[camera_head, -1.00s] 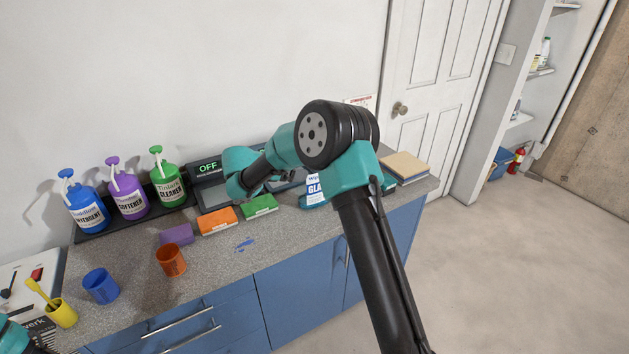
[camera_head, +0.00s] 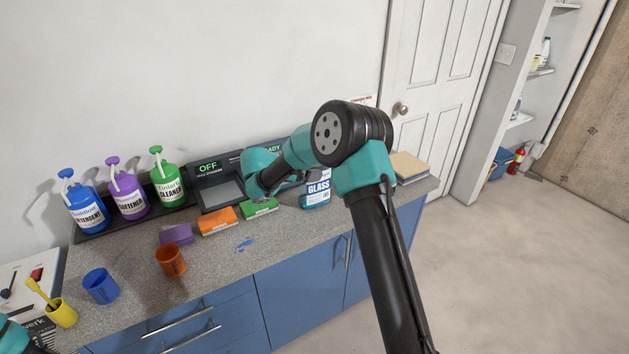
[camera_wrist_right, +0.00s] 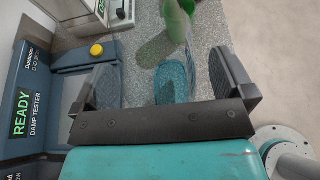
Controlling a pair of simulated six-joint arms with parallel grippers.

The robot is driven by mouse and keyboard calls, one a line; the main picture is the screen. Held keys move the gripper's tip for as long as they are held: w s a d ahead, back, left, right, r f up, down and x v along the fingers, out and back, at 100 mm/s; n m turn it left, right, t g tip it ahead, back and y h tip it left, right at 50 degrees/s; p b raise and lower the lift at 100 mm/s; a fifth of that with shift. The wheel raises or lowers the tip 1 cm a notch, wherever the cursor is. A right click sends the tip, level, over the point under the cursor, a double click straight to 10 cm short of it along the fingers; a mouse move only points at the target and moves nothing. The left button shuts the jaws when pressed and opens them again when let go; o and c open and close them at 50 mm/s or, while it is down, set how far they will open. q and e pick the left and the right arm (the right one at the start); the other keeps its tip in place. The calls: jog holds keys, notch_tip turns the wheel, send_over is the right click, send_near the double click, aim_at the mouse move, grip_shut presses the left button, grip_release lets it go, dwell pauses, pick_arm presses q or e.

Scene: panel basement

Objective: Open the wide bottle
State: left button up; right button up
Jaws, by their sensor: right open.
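A blue bottle labelled GLASS (camera_head: 318,192) stands on the counter behind my right arm, its upper part hidden by the arm. I cannot tell for certain that it is the wide bottle. In the right wrist view a see-through teal body (camera_wrist_right: 172,82) shows between the fingers of my right gripper (camera_wrist_right: 163,70), likely the same bottle. The fingers stand wide apart, with gaps on both sides. A green rounded object (camera_wrist_right: 176,20) shows beyond it. In the head view the right fingers are hidden by the arm. My left gripper is out of view.
Blue (camera_head: 85,208), purple (camera_head: 128,192) and green (camera_head: 167,180) pump bottles stand at the back left. A damp tester (camera_wrist_right: 28,110) is left of my right gripper. A tan block (camera_head: 408,167) sits at the right end.

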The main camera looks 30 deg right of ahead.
jog(key=shift+c, duration=0.3)
jog(key=c, duration=1.3)
jog(key=shift+c, duration=0.2)
jog(key=shift+r, duration=0.15)
jog(key=shift+r, duration=1.5)
jog(key=shift+s+a+r, duration=0.2)
jog(key=shift+s, duration=0.1)
jog(key=s+a+r, duration=0.1)
jog(key=s+a, duration=0.6)
jog(key=s, duration=0.6)
jog(key=shift+s+a+r, duration=0.15)
jog(key=shift+a, duration=0.2)
jog(key=shift+r, duration=0.1)
